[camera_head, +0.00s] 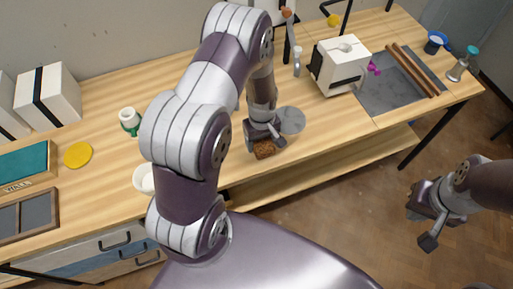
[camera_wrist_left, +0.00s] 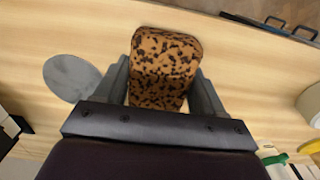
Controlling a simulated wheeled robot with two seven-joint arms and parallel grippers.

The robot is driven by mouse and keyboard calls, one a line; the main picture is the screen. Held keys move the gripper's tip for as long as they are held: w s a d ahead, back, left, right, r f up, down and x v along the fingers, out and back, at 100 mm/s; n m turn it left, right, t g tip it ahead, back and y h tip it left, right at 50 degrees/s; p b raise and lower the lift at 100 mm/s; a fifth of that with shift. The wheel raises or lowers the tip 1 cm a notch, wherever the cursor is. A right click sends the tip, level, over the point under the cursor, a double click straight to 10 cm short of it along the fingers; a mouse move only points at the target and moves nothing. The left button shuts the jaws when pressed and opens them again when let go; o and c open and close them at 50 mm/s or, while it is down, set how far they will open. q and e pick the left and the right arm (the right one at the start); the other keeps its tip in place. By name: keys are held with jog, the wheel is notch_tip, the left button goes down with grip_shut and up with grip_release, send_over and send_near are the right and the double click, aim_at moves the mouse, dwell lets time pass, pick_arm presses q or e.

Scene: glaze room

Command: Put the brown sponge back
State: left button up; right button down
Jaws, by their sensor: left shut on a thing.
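The brown sponge (camera_head: 264,149) is a mottled brown block with dark spots. It fills the middle of the left wrist view (camera_wrist_left: 162,62), between the two fingers. My left gripper (camera_head: 266,140) is shut on it over the wooden table (camera_head: 100,108), near the front edge. I cannot tell whether the sponge touches the tabletop. A round grey disc (camera_head: 291,120) lies on the table just beside the gripper; it also shows in the left wrist view (camera_wrist_left: 72,78). My right gripper (camera_head: 425,222) hangs over the floor at the right, away from the table, and appears empty with its fingers apart.
A white box-shaped device (camera_head: 340,65) and a grey slab (camera_head: 390,92) with brown sticks stand at the right. A white bowl (camera_head: 144,178) and a white-and-green jar (camera_head: 130,120) stand left of my arm. A yellow disc (camera_head: 78,155) and trays lie further left.

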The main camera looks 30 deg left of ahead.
aim_at(260, 143)
pick_arm(q)
jog(key=shift+s+a+f+p, duration=0.15)
jog(key=shift+a+f, duration=0.05)
jog(key=shift+f, duration=1.1)
jog(key=shift+s+a+f+p, duration=0.15)
jog(key=shift+f, duration=1.1)
jog(key=shift+f, duration=0.1)
jog(key=o, duration=1)
jog(key=shift+m, duration=0.7)
jog(key=r, duration=0.9)
jog(key=d+r+b, duration=0.1)
jog(key=r, duration=0.4)
jog(key=shift+s+r, duration=0.15)
jog(key=shift+s, duration=0.05)
jog(key=s+d+r+m+t, duration=0.1)
jog(key=s+d+r+m, duration=0.3)
jog(key=s+r+m, duration=0.4)
jog(key=shift+s+d+r+m, duration=0.15)
jog(key=shift+d+r+m, duration=0.05)
jog(key=shift+r+m, duration=0.2)
